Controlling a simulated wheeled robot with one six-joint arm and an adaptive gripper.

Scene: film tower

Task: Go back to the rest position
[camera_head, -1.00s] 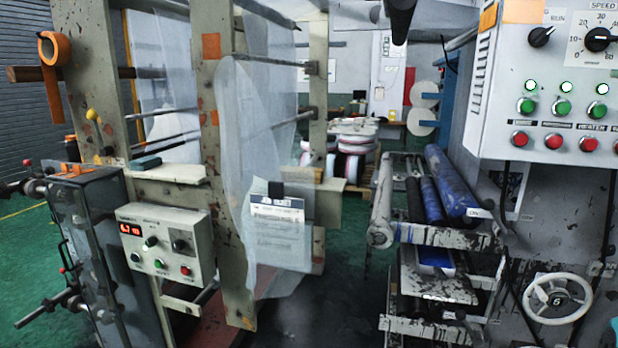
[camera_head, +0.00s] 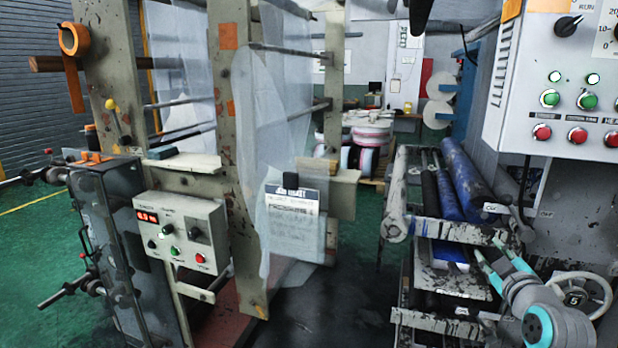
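Part of my arm, grey with teal caps and bands, shows at the lower right in the head view, in front of the machine with the handwheel. I cannot make out my gripper or its fingers in this view. The task names no object to handle.
A control panel (camera_head: 555,90) with lit buttons stands at the upper right, above a handwheel (camera_head: 580,291). Blue rollers (camera_head: 465,182) lie on a frame left of it. A film tower with a small control box (camera_head: 181,234) fills the left. Green floor (camera_head: 367,225) is open between the machines.

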